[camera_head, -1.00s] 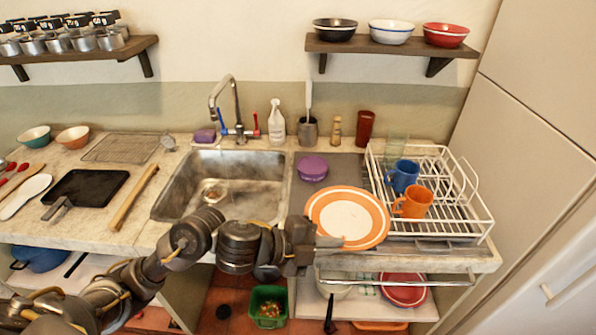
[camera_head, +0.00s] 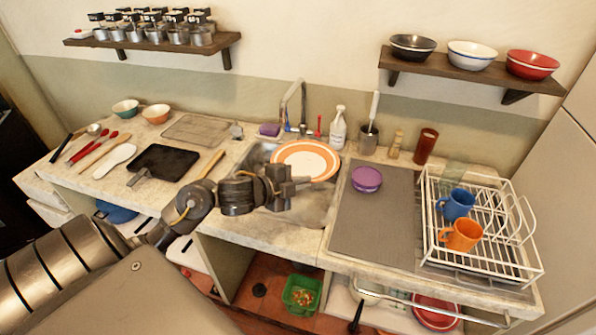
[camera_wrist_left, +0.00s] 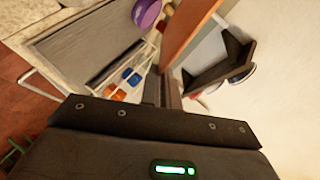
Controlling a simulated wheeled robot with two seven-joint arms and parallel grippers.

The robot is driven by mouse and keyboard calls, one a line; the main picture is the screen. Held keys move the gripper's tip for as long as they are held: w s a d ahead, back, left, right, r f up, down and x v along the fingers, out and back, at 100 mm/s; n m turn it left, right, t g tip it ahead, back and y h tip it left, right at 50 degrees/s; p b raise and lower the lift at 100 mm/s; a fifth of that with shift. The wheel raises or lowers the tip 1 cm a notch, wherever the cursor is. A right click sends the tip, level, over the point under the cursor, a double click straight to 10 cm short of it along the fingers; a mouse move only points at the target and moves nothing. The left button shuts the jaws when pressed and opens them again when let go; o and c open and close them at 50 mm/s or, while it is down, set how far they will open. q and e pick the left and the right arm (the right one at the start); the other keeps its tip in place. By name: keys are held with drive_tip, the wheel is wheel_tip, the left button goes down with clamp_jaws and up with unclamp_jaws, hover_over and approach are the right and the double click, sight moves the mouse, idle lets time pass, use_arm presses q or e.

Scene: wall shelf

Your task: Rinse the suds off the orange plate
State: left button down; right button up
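The orange plate (camera_head: 305,158), white in the middle with an orange rim, is above the sink (camera_head: 318,205), in front of the tap (camera_head: 303,105). My left gripper (camera_head: 298,184) is at its near edge and looks shut on it. In the left wrist view, part of the plate (camera_wrist_left: 188,28) stands between the fingers (camera_wrist_left: 165,90). No suds can be made out on the plate at this size. The plate hides part of the sink and the tap's base. My right gripper is not in view.
A white dish rack (camera_head: 480,235) with a blue mug (camera_head: 457,204) and an orange mug (camera_head: 461,236) stands on the right. A purple lid-like item (camera_head: 367,179) lies on the grey mat (camera_head: 375,225). A spray bottle (camera_head: 338,130) stands behind the sink.

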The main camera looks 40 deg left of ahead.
sight(291, 154)
use_arm(q)
drive_tip(key=shift+a+r, duration=0.2)
drive_tip(key=shift+a, duration=0.55)
drive_tip(key=shift+w+a+f, duration=0.1)
drive_tip(key=shift+w+a, duration=0.05)
drive_tip(key=shift+a, duration=0.05)
drive_tip(key=shift+w+a+f+b, duration=0.15)
drive_tip(key=shift+w+a+b, duration=0.3)
drive_tip(key=shift+a, duration=0.1)
drive_tip(key=w+a+b, duration=0.1)
drive_tip(key=w+a, duration=0.1)
drive_tip(key=w+a+f+b, duration=0.1)
drive_tip(key=w+a, duration=0.1)
drive_tip(key=a, duration=0.1)
drive_tip(key=w+a+f+b, duration=0.1)
drive_tip(key=w+a, duration=0.1)
drive_tip(key=shift+a+b, duration=0.15)
drive_tip(key=shift+b, duration=0.15)
drive_tip(key=shift+w+a+f+b, duration=0.15)
drive_tip(key=shift+w+a+b, duration=0.25)
drive_tip(key=shift+w+a, duration=0.55)
drive_tip(key=shift+s, duration=0.1)
drive_tip(key=shift+w+d, duration=0.4)
drive_tip(key=shift+w, duration=0.1)
